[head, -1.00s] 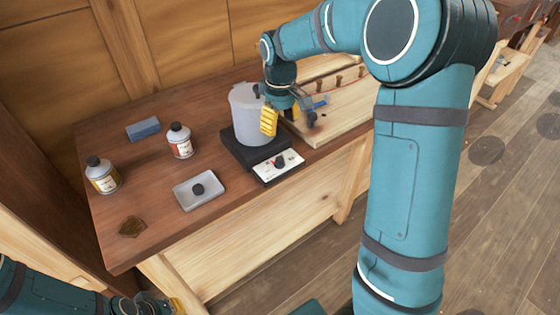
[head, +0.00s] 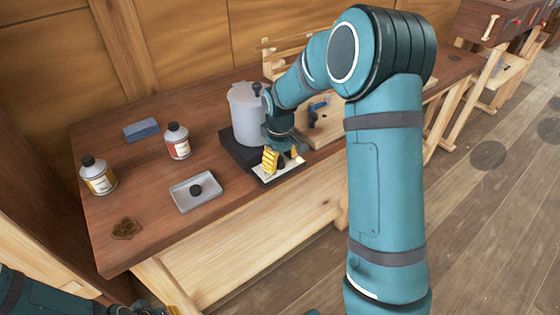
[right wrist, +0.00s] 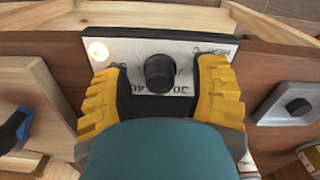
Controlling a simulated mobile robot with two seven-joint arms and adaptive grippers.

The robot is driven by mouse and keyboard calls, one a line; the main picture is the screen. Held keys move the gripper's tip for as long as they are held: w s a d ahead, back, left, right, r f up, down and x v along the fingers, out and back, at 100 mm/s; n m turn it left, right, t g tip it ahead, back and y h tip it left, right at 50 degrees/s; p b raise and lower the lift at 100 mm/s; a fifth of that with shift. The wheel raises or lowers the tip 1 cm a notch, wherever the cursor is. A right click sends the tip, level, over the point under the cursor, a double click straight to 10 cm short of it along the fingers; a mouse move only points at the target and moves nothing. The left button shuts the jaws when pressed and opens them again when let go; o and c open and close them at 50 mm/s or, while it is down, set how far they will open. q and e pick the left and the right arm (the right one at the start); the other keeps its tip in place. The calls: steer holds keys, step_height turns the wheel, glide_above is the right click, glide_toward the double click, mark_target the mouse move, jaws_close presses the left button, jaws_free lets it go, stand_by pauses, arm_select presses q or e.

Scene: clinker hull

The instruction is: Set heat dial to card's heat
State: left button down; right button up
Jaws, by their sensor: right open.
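The heat dial (right wrist: 158,72) is a black round knob on a white panel (right wrist: 222,50) marked "HEAT C" with numbers partly hidden. The panel (head: 292,170) fronts a black heater base (head: 232,150) carrying a grey lidded pot (head: 243,112). My right gripper (head: 272,160) is over the panel. In the right wrist view its open yellow fingers (right wrist: 160,78) stand on either side of the dial, apparently with gaps. The dial's pointer cannot be made out. My left gripper (head: 160,309) is only partly in view at the bottom edge. I cannot make out a card.
A grey tray with a black knob (head: 195,190), two bottles (head: 98,176) (head: 177,142), a blue block (head: 141,129) and a brown plaque (head: 126,229) are on the bench. A wooden board (head: 326,128) lies right of the pot.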

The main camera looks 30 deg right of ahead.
jaws_close()
steer(key=shift+m+p, duration=0.3)
steer(key=shift+m, duration=0.2)
stand_by(0.6)
steer(key=m+p, duration=0.1)
steer(key=m, duration=0.1)
steer(key=shift+m+p, duration=0.4)
steer(key=m+p, duration=0.2)
steer(key=m, duration=0.2)
steer(key=shift+s+a+m+p, duration=0.1)
steer(key=shift+m+p, duration=0.8)
steer(key=shift+m, duration=0.8)
steer(key=shift+f, duration=0.1)
